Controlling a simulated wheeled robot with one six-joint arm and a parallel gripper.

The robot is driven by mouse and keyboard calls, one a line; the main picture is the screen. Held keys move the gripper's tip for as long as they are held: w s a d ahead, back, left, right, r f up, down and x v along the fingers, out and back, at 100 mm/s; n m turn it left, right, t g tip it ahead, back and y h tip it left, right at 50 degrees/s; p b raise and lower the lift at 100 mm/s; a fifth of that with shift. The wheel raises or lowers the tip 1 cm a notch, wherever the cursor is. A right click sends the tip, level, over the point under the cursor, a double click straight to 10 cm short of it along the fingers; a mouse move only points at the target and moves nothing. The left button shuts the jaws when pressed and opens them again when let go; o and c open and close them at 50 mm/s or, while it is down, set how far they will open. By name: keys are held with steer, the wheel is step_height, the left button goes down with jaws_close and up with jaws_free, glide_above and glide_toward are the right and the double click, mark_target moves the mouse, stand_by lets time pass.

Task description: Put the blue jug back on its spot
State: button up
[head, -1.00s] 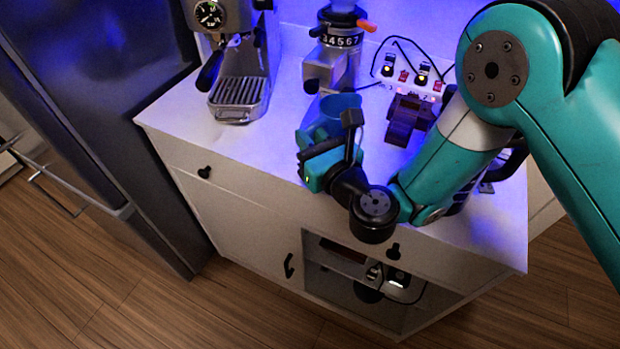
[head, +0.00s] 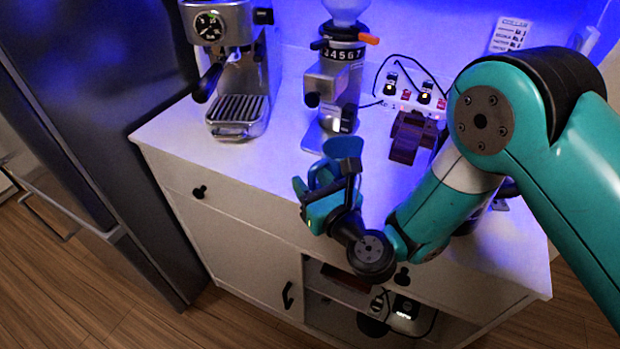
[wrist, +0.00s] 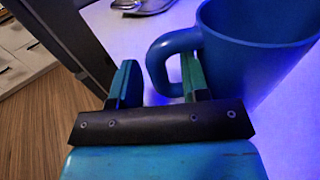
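The blue jug (head: 345,148) is near the front of the white countertop, partly hidden behind my gripper in the head view. In the wrist view the jug (wrist: 255,45) fills the upper right, with its handle (wrist: 160,62) toward my fingers. My gripper (wrist: 158,80) is open. In the head view my gripper (head: 325,190) is on the near side of the jug. Whether the jug's base rests fully on the counter is hidden. No marked spot for it can be made out.
An espresso machine (head: 235,70) stands at the back left and a grinder (head: 338,85) behind the jug. A dark brown block-like object (head: 408,138) and a switch strip with cables (head: 415,98) are to the right. The countertop (head: 240,165) is clear left of the jug.

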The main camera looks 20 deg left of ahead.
steer(key=shift+s+d+f+b, duration=0.1)
steer(key=shift+d+f+b, duration=0.1)
steer(key=shift+f, duration=0.25)
steer(key=shift+s+d+f+b, duration=0.1)
steer(key=shift+f+b, duration=0.1)
steer(key=shift+f, duration=0.2)
steer(key=shift+d+f+b, duration=0.1)
steer(key=shift+f+b, duration=0.05)
steer(key=shift+b, duration=0.35)
steer(key=r, duration=0.1)
steer(key=s+r+b, duration=0.1)
steer(key=shift+d+r, duration=0.1)
steer(key=shift+r, duration=0.25)
steer(key=b+v, duration=0.9)
steer(key=v, duration=0.1)
steer(key=shift+d+r, duration=0.25)
steer(key=shift+d, duration=0.05)
steer(key=shift+s, duration=0.15)
